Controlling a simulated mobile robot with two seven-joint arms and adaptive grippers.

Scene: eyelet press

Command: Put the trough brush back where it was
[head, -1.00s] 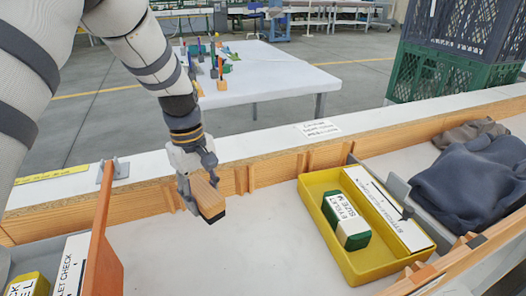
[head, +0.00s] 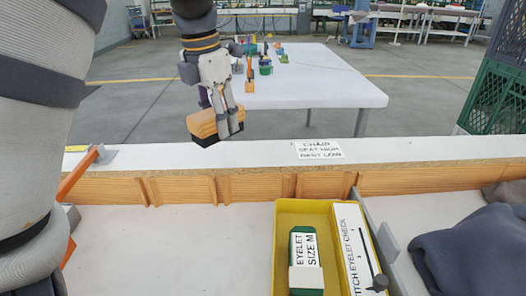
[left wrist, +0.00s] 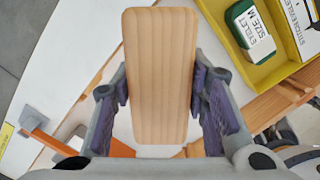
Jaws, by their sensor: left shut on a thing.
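The trough brush (head: 203,125) has a light wooden back and a dark underside. My left gripper (head: 222,110) is shut on it and holds it up, in the head view over the far white ledge (head: 240,152) of the trough. In the left wrist view the brush's wooden back (left wrist: 160,80) fills the middle, with a purple-padded finger on each side. I cannot tell the exact height above the ledge. The right gripper is not in view.
A yellow tray (head: 285,215) holds a green-and-white "EYELET SIZE M" block (head: 306,262) and a white check strip (head: 352,240). Dark cloth (head: 475,250) lies at right. An orange divider (head: 78,172) stands at left. The trough floor (head: 170,240) between is bare. A white table (head: 310,85) stands beyond.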

